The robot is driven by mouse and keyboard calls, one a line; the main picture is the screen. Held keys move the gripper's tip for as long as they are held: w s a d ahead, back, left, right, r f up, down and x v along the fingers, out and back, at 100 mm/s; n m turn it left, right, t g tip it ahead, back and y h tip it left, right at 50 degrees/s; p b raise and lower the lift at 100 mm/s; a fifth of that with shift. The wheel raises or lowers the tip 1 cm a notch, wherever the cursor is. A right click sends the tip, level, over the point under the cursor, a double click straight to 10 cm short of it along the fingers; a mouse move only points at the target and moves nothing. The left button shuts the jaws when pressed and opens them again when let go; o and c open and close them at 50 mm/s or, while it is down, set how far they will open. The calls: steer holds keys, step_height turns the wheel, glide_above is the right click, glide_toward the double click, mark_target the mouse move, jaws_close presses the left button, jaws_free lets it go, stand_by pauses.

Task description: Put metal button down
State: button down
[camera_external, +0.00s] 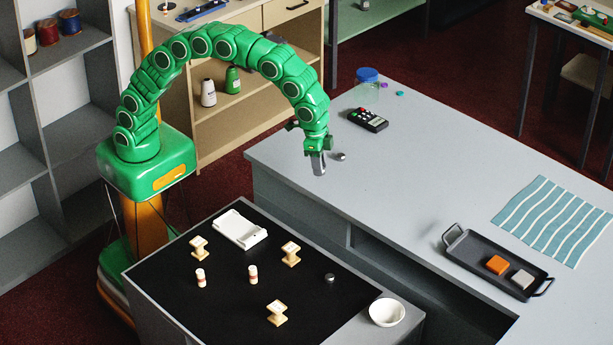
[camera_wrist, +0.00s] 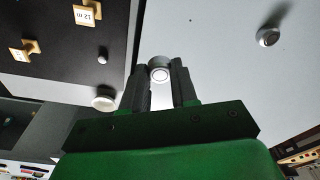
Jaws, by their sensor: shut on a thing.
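My gripper (camera_external: 318,165) hangs pointing down near the far left end of the grey counter. In the wrist view my gripper (camera_wrist: 160,82) is shut on a small round metal button (camera_wrist: 159,74) between its fingertips. In the external view the held button cannot be made out. A second metal button (camera_external: 339,156) lies on the grey counter just right of my gripper; it also shows in the wrist view (camera_wrist: 268,37). A third metal button (camera_external: 329,277) sits on the black mat, also in the wrist view (camera_wrist: 102,58).
The black mat (camera_external: 205,290) bears several wooden spools and a white tray (camera_external: 241,229); a white bowl (camera_external: 386,312) stands beside it.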

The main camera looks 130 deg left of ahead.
steer(key=s+a+r, duration=0.3)
steer(key=s+a, duration=0.1)
steer(key=a, duration=0.4)
steer(key=s+a+r, duration=0.3)
steer(key=a+r, duration=0.1)
steer(key=a, duration=0.5)
glide_above(382, 161)
steer(key=s, duration=0.1)
steer(key=shift+d+f, duration=0.15)
steer(key=shift+f, duration=2.2)
steer(key=shift+d+f, duration=0.15)
steer(key=shift+f, duration=2.15)
steer(key=shift+w+a+f, duration=0.1)
steer(key=shift+w+f, duration=0.1)
steer(key=shift+w, duration=0.05)
steer(key=shift+f, duration=1.65)
steer(key=shift+f, duration=0.1)
steer(key=c, duration=0.9)
jaws_free()
steer(key=shift+o, duration=0.2)
